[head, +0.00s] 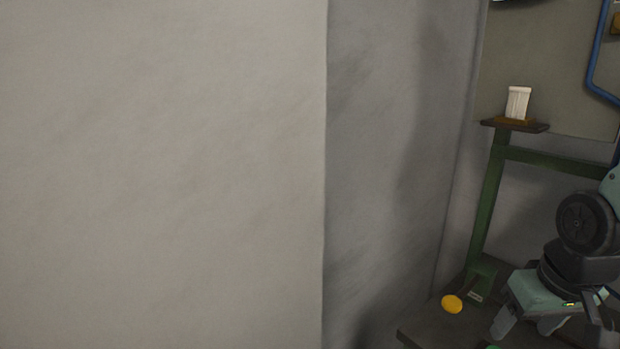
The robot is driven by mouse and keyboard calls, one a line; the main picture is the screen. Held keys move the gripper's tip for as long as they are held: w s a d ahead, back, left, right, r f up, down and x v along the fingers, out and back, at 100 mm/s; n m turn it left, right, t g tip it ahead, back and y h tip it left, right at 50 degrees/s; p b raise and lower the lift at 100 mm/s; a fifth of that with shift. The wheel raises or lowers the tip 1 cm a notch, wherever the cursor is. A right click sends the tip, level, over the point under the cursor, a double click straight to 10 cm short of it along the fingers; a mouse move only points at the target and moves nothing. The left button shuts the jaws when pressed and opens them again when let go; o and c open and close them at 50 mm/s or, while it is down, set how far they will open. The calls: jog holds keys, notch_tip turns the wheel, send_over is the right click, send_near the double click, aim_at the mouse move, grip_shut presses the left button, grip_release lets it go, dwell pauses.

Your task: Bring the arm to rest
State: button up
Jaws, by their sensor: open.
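My gripper (526,329) shows at the lower right in the head view, at the end of my arm. It points downward over a dark bench top (424,326), and its grey fingers are apart with nothing visible between them. My dark wrist joints and part of my arm rise above it at the right edge. The rest of the arm is outside the picture.
A yellow disc (452,304) lies on the bench left of my gripper. A green post (488,205) carries a small brown shelf (534,127) with a white ribbed container (517,102). A blue tube (594,75) runs at upper right. A pale wall (160,170) fills the left.

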jog(key=s+a+f+n+g+b, duration=0.1)
jog(key=s+a+f+n+b, duration=0.2)
jog(key=s+a, duration=0.3)
jog(key=s+a+f+n+g+b, duration=0.1)
jog(key=s+a+f+n+b, duration=0.2)
jog(key=s+a, duration=0.4)
jog(key=a+n+b, duration=0.1)
jog(key=a+b, duration=0.1)
jog(key=a, duration=0.3)
jog(key=shift+s+a+f+n+g+y, duration=0.15)
jog(key=shift+n+g+y, duration=0.15)
jog(key=shift+n, duration=0.1)
